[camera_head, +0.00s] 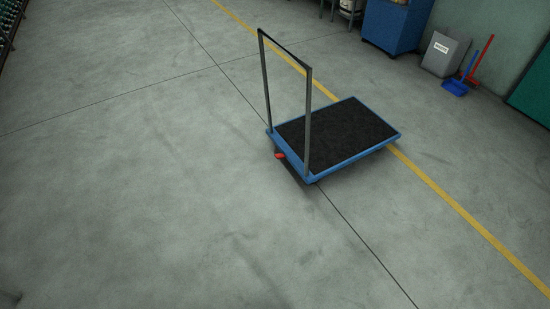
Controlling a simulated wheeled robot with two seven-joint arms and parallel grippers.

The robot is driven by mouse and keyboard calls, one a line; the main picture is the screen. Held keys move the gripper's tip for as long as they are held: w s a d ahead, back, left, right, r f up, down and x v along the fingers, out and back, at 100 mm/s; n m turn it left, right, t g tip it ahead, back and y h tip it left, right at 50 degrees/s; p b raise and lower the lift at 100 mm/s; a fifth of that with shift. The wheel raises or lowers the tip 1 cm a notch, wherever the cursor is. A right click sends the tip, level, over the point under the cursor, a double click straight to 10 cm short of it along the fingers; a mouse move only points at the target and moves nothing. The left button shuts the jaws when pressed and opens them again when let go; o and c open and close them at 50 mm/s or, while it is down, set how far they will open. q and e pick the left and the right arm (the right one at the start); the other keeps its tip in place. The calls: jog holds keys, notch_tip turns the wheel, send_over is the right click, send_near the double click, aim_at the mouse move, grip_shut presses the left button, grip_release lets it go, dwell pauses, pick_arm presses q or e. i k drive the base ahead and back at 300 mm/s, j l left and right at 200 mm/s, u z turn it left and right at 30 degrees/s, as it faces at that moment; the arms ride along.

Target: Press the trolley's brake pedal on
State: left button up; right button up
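The trolley (393,136) is a flat platform with a blue rim and a black deck. It stands on the concrete floor right of the middle of the view. Its dark upright handle frame (309,125) rises from the near left end. A small red brake pedal (279,155) sticks out low under that end, just above the floor. The pedal is small, and I cannot tell whether it is up or down. Neither of my grippers is in view.
Open floor (130,190) lies left of and in front of the trolley. A yellow line (455,205) passes under it. At the back stand a blue cabinet (392,25), a grey bin (441,55), a blue dustpan (456,87) and a red-handled broom (482,58).

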aim_at(318, 143)
jog(key=i+l+u, duration=0.1)
jog(key=i+l, duration=0.3)
jog(key=i, duration=0.35)
jog(key=i+l+u, duration=0.1)
jog(key=i+l, duration=0.4)
jog(key=i, duration=0.2)
jog(key=i+l+u, duration=0.15)
jog(key=i+l, duration=0.35)
jog(key=i, duration=0.2)
